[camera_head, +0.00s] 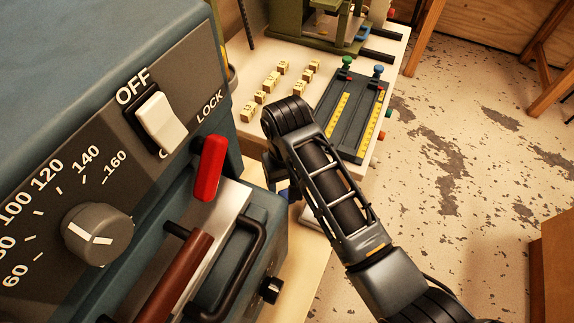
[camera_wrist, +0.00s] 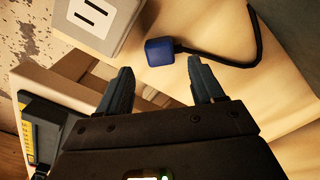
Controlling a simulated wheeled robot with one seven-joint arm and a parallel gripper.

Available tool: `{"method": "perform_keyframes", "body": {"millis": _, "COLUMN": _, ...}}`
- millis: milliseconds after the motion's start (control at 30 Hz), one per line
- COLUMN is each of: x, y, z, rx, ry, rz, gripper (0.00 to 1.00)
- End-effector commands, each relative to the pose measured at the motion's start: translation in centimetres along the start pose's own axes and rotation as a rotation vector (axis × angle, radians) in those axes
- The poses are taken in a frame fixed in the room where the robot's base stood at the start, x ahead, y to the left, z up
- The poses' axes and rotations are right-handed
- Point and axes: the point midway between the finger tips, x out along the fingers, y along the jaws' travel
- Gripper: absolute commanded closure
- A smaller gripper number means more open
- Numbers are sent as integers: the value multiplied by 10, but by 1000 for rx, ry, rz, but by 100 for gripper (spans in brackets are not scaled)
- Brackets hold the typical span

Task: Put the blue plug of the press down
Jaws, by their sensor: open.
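The blue plug (camera_wrist: 161,51) is a small blue block on a black cord in the wrist view. It lies on, or is just above, the pale tabletop (camera_wrist: 215,25); I cannot tell which. My gripper (camera_wrist: 158,78) is open, with the plug ahead of the gap between its two fingertips and nothing between the fingers. In the head view a small bit of blue (camera_head: 284,192) shows beside my wrist, and my arm hides most of that spot. The press (camera_head: 150,190) is the large blue-grey machine at left, with a dial, an OFF switch and a red lever.
A grey box with two slots (camera_wrist: 95,20), like a socket, stands left of the plug in the wrist view. Several small yellow blocks (camera_head: 271,83) and a dark rack with yellow scales (camera_head: 352,108) are on the table behind. Worn floor (camera_head: 460,150) is clear at right.

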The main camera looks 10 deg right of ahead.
Motion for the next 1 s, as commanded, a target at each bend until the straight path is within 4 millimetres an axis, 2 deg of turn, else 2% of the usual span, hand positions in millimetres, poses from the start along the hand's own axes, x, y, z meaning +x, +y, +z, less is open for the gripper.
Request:
{"method": "perform_keyframes", "body": {"millis": 200, "x": -44, "y": 0, "z": -1, "rx": 0, "ry": 4, "rz": -1, "gripper": 33}}
{"method": "perform_keyframes", "body": {"millis": 400, "x": -69, "y": 0, "z": 0, "rx": 0, "ry": 1, "rz": 0, "gripper": 33}}
{"method": "perform_keyframes", "body": {"millis": 600, "x": -76, "y": 0, "z": 0, "rx": 0, "ry": -1, "rz": 0, "gripper": 33}}
{"method": "perform_keyframes", "body": {"millis": 1000, "x": -76, "y": 0, "z": 0, "rx": 0, "ry": 0, "rz": 0, "gripper": 33}}
